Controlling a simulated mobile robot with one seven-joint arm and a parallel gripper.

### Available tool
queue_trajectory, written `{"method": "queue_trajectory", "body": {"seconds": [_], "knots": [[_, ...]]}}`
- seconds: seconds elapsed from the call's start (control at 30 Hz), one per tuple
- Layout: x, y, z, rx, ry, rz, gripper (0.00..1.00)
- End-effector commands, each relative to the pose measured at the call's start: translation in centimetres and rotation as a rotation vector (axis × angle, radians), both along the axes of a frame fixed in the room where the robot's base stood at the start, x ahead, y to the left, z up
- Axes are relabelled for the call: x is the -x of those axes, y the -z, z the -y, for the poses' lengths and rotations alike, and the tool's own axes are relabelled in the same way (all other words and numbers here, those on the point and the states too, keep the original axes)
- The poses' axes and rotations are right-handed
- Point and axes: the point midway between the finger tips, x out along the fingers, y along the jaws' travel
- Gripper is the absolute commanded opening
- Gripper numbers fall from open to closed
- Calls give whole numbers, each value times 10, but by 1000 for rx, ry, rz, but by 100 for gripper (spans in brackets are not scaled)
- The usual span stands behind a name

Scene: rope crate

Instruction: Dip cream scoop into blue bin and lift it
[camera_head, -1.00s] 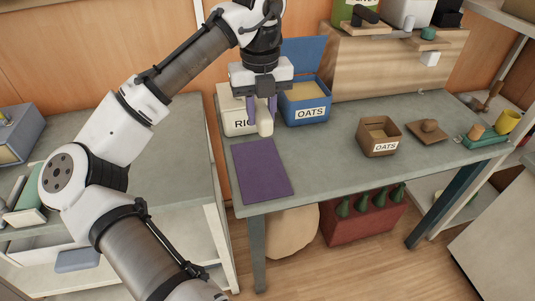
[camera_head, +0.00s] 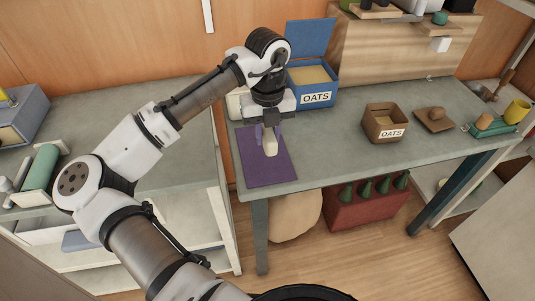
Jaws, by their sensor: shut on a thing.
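The cream scoop (camera_head: 270,148) is in my gripper (camera_head: 269,131), which is shut on it. The bin is apart from the scoop.
A cream bin (camera_head: 236,103) is mostly hidden behind my gripper. A brown OATS crate (camera_head: 384,126) stands right of the mat. Further right are a brown board (camera_head: 436,122) with a round knob and a green tray (camera_head: 492,128) near a yellow cup (camera_head: 517,111). The table between mat and crate is clear.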

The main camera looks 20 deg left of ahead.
Motion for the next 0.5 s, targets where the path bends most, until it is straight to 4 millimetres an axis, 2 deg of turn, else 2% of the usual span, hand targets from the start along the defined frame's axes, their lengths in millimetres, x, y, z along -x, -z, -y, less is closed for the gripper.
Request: {"method": "queue_trajectory", "body": {"seconds": [0.1,0.33,0.5], "knots": [[0,22,0,0,0,-1,0],[0,43,0,1,0,-1,0],[0,68,0,1,0,-2,0]]}}
